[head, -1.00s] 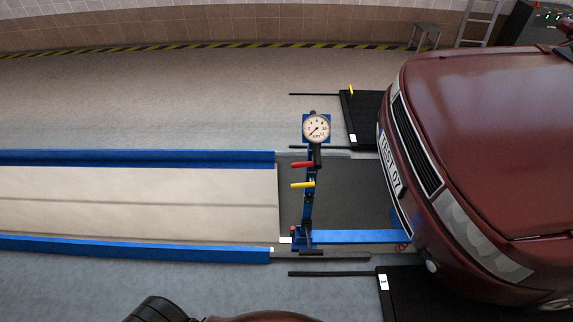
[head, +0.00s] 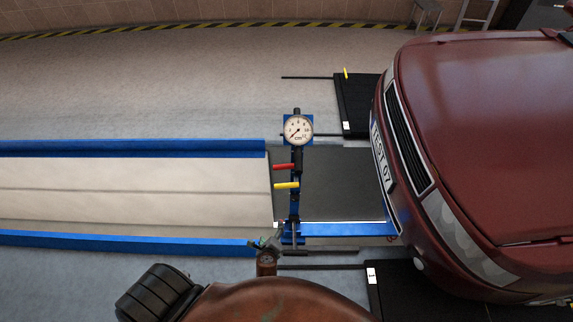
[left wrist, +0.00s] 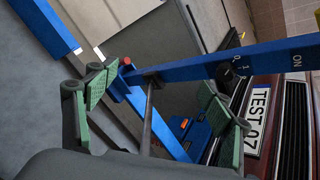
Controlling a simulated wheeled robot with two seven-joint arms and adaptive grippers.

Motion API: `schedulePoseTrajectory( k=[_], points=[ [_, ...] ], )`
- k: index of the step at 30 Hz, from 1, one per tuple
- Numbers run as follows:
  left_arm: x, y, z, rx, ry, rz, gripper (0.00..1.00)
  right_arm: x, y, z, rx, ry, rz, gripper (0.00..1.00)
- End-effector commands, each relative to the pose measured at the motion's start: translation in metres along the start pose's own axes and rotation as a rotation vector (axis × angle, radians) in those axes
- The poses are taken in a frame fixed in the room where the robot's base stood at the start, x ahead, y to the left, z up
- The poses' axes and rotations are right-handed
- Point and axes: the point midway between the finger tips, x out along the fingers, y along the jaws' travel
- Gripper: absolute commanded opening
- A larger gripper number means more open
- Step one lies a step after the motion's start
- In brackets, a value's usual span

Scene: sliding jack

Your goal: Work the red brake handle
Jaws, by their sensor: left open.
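The red brake handle (head: 284,166) sticks out to the left from the upright blue jack column (head: 295,207), just below the round gauge (head: 298,129). A yellow handle (head: 286,185) sits lower on the column. My left gripper (head: 264,243) is near the column's foot, below and left of both handles and apart from the red one. In the left wrist view my left gripper (left wrist: 158,97) is open, with green pads apart and a dark bar and blue jack parts seen between and beyond them. I cannot make out the red handle there. My right gripper is out of view.
A dark red car (head: 480,130) stands to the right, its front close to the jack. Blue rails (head: 130,149) edge the pale pit on the left. Black plates (head: 355,105) lie by the car. Open grey floor stretches behind the jack.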

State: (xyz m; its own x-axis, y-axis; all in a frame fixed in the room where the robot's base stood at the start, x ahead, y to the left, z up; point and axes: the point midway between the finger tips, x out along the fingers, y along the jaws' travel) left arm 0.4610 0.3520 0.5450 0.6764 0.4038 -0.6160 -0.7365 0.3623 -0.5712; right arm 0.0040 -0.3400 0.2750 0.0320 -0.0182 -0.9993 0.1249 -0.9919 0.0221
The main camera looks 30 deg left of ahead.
Motion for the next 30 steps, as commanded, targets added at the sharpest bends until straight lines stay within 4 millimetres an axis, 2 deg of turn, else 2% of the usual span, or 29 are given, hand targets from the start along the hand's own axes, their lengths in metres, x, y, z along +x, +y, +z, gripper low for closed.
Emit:
schedulePoseTrajectory(
  k=[1,3,6,9,12,16,30],
  points=[
    [-0.013,-0.053,0.027,0.106,-0.079,-0.079,0.8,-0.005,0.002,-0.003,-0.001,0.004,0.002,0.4],
    [-0.035,-0.112,0.06,0.258,-0.2,-0.163,0.85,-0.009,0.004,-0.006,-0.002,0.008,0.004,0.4],
    [-0.07,-0.178,0.098,0.423,-0.364,-0.243,0.92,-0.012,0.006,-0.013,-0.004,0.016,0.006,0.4],
    [-0.1,-0.22,0.124,0.53,-0.492,-0.284,0.95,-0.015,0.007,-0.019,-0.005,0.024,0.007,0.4],
    [-0.118,-0.242,0.138,0.589,-0.569,-0.302,0.95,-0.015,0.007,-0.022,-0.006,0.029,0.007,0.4],
    [-0.121,-0.255,0.147,0.614,-0.605,-0.309,0.95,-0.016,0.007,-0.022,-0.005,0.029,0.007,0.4],
    [-0.069,-0.282,0.174,0.613,-0.601,-0.308,0.95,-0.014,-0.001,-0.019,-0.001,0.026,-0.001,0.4]
  ],
)
